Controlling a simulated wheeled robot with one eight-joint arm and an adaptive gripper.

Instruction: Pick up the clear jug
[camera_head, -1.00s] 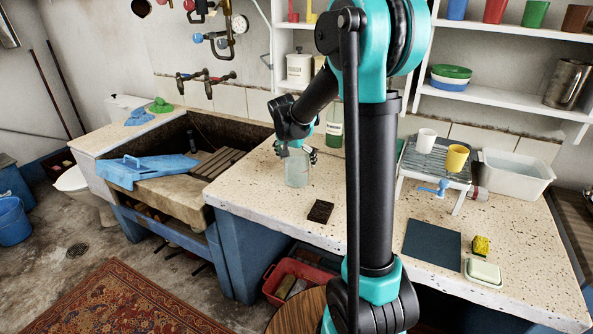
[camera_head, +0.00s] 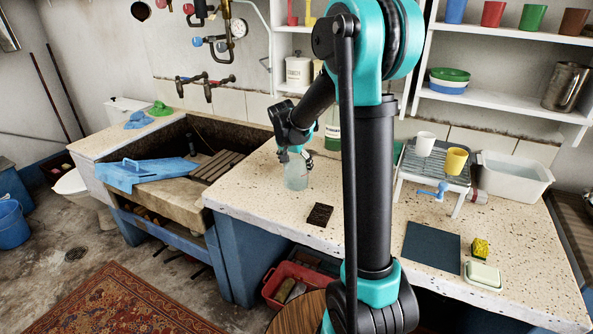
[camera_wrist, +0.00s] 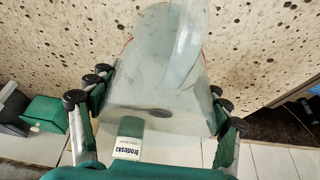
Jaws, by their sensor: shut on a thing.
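The clear jug (camera_head: 296,176) is on the speckled counter (camera_head: 262,203), between the stone trough and my arm's column, and looks upright. My gripper (camera_head: 296,156) reaches down onto its upper part from above. In the wrist view the clear jug (camera_wrist: 165,75) fills the middle, with its handle showing at the top. The fingers of my gripper (camera_wrist: 158,100) lie on both sides of the jug and are shut on it. I cannot tell whether the jug's base touches the counter.
A green bottle (camera_head: 333,130) stands close behind the jug. A dark brown block (camera_head: 320,215) lies in front on the counter. The stone trough (camera_head: 170,190) is to the left. A rack with a white cup (camera_head: 425,143) and a yellow cup (camera_head: 456,159) stands to the right.

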